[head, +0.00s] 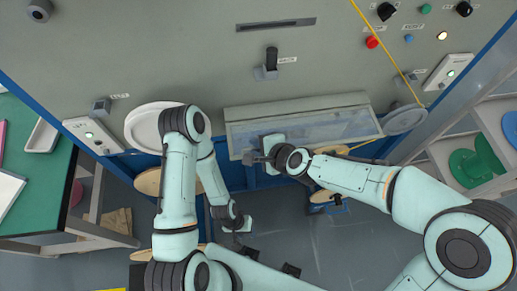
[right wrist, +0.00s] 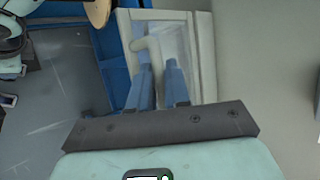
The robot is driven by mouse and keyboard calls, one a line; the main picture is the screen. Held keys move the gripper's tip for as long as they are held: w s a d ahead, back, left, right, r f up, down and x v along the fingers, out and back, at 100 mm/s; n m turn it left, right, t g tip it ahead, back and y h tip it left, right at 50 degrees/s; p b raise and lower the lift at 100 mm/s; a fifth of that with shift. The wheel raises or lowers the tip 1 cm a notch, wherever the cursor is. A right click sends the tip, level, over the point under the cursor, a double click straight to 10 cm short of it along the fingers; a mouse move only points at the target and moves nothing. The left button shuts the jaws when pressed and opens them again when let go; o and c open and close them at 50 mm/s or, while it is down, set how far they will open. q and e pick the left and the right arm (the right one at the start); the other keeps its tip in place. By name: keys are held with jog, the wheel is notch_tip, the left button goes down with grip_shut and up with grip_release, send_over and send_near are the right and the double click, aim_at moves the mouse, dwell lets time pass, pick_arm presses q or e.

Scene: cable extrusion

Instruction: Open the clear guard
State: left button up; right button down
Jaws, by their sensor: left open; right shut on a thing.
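The clear guard (head: 345,123) is a see-through panel in a pale grey frame on the front of the grey machine. In the right wrist view the guard (right wrist: 185,48) fills the upper middle, with a pale handle (right wrist: 149,42) on it. My right gripper (head: 252,158) is at the guard's lower left part in the head view. In the right wrist view its blue fingers (right wrist: 160,88) are shut on the handle; the exact contact is partly hidden by the fingers. My left gripper (head: 238,231) is open, low and apart from the guard, its fingers small and hard to see.
A yellow cable (head: 385,52) runs down the machine's right side. A green table (head: 40,200) stands left, a shelf (head: 440,158) right. Grey floor is open below.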

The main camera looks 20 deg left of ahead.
pick_arm(q)
jog(key=shift+w+r, duration=0.35)
jog(key=shift+r, duration=0.1)
pick_arm(e)
jog(key=shift+w+a+r, duration=0.15)
jog(key=shift+w+r, duration=0.2)
jog(key=shift+r, duration=0.35)
jog(key=c, duration=1.2)
grip_release()
jog(key=shift+o, duration=0.2)
pick_arm(q)
jog(key=shift+w+r+p, duration=0.75)
jog(key=shift+p, duration=0.1)
pick_arm(e)
jog(key=v, duration=1.3)
